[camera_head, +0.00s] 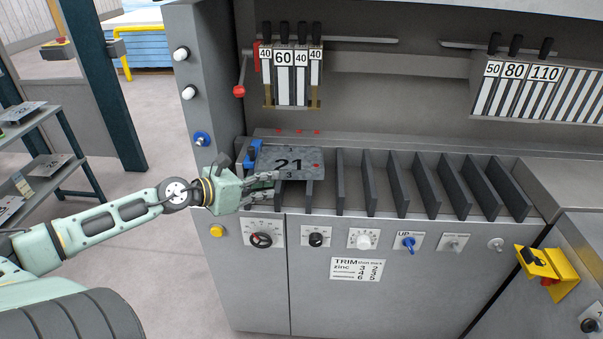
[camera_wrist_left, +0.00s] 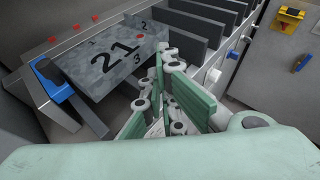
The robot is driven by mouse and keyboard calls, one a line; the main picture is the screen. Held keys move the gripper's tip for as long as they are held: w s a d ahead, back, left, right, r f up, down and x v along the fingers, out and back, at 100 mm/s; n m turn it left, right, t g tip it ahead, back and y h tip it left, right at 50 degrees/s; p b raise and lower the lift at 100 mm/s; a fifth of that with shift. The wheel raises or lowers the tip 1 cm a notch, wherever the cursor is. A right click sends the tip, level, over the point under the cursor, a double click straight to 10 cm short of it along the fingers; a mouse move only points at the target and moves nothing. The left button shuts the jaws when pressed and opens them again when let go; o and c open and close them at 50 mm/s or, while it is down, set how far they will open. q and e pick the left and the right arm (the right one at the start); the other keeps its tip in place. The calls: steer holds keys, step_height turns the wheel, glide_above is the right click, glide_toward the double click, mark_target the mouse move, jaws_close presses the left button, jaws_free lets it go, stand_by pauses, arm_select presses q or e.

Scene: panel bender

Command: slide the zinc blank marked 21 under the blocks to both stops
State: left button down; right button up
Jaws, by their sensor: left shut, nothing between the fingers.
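The zinc blank marked 21 (camera_head: 289,160) lies flat on the machine's bed, over the leftmost slats; it also shows in the left wrist view (camera_wrist_left: 107,62). A blue stop (camera_head: 252,152) is at its left edge; in the left wrist view the blue stop (camera_wrist_left: 52,80) is close to the sheet's corner. The blocks (camera_head: 291,75), marked 40, 60, 40, 40, hang above and behind the blank. My left gripper (camera_head: 276,190) is shut and empty at the blank's front edge; whether it touches is unclear. In the left wrist view its fingers (camera_wrist_left: 160,85) are close together. My right gripper is not in view.
Several upright slats (camera_head: 405,190) stand to the right of the blank. More blocks (camera_head: 521,85) hang at the upper right. The front panel has knobs and a TRIM label (camera_head: 357,269). A yellow bracket (camera_head: 536,263) juts out at right. A shelf with sheets (camera_head: 45,165) stands at left.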

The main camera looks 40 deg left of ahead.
arm_select(q)
steer(key=w+r+x, duration=0.1)
steer(key=r+x, duration=0.1)
steer(key=x, duration=0.9)
steer(key=shift+w+r+p, duration=0.2)
steer(key=shift+w+p, duration=0.2)
steer(key=shift+w, duration=0.05)
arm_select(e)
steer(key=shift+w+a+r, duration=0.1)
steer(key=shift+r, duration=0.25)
